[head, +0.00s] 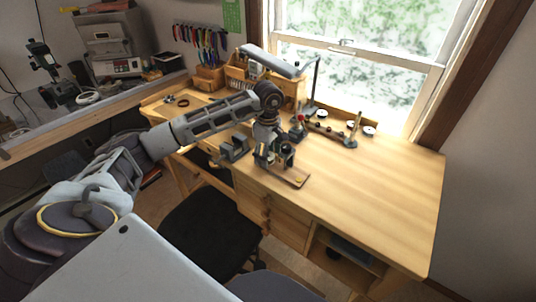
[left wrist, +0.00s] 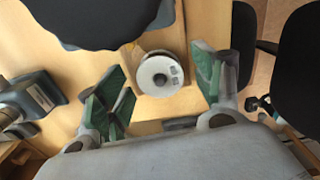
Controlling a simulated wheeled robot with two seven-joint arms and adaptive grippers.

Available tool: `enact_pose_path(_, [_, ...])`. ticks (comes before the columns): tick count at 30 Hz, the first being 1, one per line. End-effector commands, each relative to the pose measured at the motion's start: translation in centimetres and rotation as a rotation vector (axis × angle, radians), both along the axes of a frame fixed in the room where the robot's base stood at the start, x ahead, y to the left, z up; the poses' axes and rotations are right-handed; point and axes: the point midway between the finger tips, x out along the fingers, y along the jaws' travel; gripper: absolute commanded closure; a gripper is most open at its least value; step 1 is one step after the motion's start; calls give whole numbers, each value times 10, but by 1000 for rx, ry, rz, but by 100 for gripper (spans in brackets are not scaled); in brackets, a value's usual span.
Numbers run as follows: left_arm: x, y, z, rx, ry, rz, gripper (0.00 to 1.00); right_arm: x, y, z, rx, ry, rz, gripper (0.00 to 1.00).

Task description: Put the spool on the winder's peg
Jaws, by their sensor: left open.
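The spool (left wrist: 159,75), a white-faced disc with a small printed label, lies between the spread fingers of my left gripper in the left wrist view. My left gripper (head: 274,160) is open over the front of the bench, with a finger on each side of the spool; contact cannot be told. In the head view the gripper largely hides the spool. A small wooden board (head: 296,181) with a yellow spot lies under the gripper. Farther back stands a low wooden device with dark knobs and an upright post (head: 354,128); whether this is the winder is unclear. My right gripper is not in view.
A grey vise (head: 233,148) sits at the bench's front edge, left of my gripper. White discs (head: 369,131) lie near the window. A lamp (head: 272,62) overhangs the back. The right of the bench (head: 385,190) is clear. A black stool (head: 208,236) stands in front.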

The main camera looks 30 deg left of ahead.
Motion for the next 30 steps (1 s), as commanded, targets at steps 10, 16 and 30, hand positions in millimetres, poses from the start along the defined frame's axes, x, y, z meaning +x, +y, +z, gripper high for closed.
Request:
enact_pose_path(10, [1, 0, 15, -1, -2, 0, 33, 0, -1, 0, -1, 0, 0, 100])
enact_pose_path(16, [1, 0, 40, -1, -3, 0, 33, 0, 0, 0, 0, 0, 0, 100])
enact_pose_path(30, [1, 0, 103, 0, -2, 0, 33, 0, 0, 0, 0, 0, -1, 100])
